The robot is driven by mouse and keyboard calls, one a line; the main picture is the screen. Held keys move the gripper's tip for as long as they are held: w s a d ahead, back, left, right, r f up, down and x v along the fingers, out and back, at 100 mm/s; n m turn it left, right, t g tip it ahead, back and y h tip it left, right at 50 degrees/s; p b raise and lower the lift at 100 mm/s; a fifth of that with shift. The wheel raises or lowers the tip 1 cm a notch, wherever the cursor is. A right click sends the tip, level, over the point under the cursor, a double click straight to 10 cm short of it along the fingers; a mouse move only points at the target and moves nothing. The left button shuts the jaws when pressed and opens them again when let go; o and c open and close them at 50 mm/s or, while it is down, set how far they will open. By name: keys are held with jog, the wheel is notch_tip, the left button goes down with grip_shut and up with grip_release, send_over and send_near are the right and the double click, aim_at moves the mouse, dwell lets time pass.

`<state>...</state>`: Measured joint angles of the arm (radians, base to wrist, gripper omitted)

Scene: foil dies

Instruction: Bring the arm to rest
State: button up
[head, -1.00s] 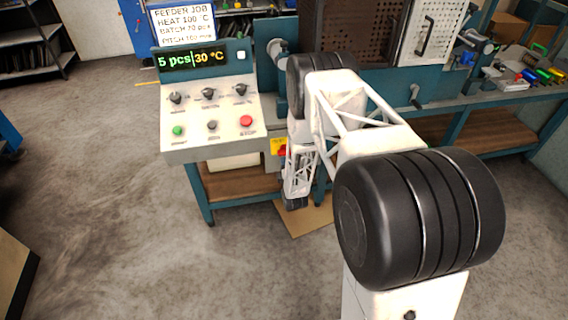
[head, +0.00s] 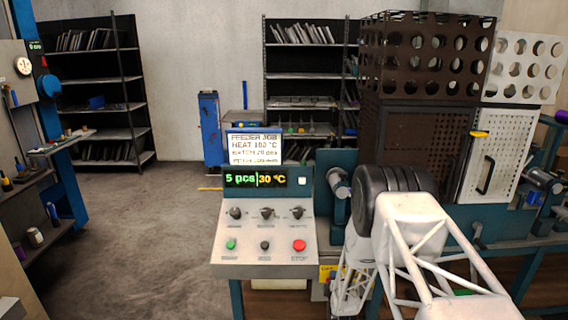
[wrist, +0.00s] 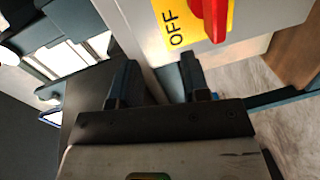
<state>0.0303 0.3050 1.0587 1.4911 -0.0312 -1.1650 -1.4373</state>
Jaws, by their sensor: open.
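My gripper (wrist: 158,82) shows in the wrist view with its two dark fingers apart and nothing between them. It is beside the side of the control cabinet, close to a red switch handle (wrist: 212,18) on a yellow plate (wrist: 172,28) marked OFF. I cannot tell whether a finger touches the cabinet. In the head view my white lattice arm hangs down to the right of the control panel (head: 265,235), and my fingers are hidden there.
The panel display (head: 262,180) reads 5 pcs and 30 °C. A job sign (head: 254,147) stands above it. A perforated brown guard (head: 425,55) and a white perforated door (head: 490,155) are at the right. Shelves (head: 97,85) line the back. The floor (head: 170,240) at left is clear.

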notch_tip(320, 180, up, 11)
jog(key=m+g, duration=0.2)
jog(key=s+r+m+g, duration=0.25)
jog(key=s+r, duration=0.45)
jog(key=r, duration=0.5)
jog(key=s+r+m+g, duration=0.2)
jog(key=s+r+m, duration=0.2)
jog(key=s+r, duration=0.5)
jog(key=s+r+m+g, duration=0.2)
jog(key=s+r, duration=0.3)
jog(key=s, duration=0.8)
jog(key=s+a+r+m+g, duration=0.1)
jog(key=s+r+m+g, duration=0.2)
jog(key=s, duration=0.9)
jog(key=s+r+m+g, duration=0.2)
jog(key=s+r, duration=0.5)
jog(key=s, duration=0.6)
jog(key=shift+s+a+r+m, duration=0.3)
jog(key=shift+r+m, duration=0.05)
jog(key=shift+m, duration=0.3)
jog(key=shift+g, duration=0.25)
